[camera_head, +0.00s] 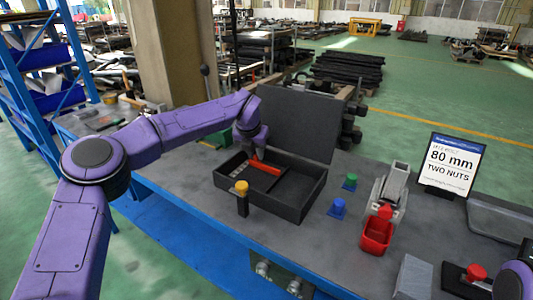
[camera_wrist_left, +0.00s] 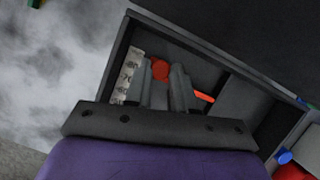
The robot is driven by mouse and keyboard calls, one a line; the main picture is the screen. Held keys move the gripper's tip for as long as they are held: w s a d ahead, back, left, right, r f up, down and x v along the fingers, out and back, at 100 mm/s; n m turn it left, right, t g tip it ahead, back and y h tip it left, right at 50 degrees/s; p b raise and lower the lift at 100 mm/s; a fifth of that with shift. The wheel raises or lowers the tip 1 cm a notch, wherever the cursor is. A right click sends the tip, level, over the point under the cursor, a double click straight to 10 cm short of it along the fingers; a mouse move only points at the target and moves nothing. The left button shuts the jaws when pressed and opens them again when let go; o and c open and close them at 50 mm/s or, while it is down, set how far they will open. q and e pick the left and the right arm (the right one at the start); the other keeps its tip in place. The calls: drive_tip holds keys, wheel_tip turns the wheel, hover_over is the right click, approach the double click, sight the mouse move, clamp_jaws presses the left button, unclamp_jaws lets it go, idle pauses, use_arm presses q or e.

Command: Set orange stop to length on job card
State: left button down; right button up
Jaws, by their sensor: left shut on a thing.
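The black case (camera_head: 290,208) stands open on the bench with its lid up. My left gripper (camera_head: 258,156) reaches down into its left part. In the left wrist view its two fingers (camera_wrist_left: 162,86) close around the orange stop (camera_wrist_left: 160,69), whose round top shows between them. An orange strip (camera_head: 265,167) shows beside the gripper in the case. The job card (camera_head: 450,165) reads "80 mm" and "TWO NUTS". My right gripper is not in view.
A yellow-topped post (camera_head: 242,188) stands at the case's front left. A red button (camera_head: 476,271) is at front right. The case lid (camera_head: 300,122) rises behind my gripper.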

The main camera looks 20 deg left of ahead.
use_arm(q)
drive_tip(key=c, duration=0.9)
unclamp_jaws()
drive_tip(key=shift+c, duration=0.2)
drive_tip(key=shift+s+r, duration=0.1)
drive_tip(key=b+v, duration=0.1)
drive_tip(key=v, duration=0.9)
drive_tip(key=shift+r, duration=0.2)
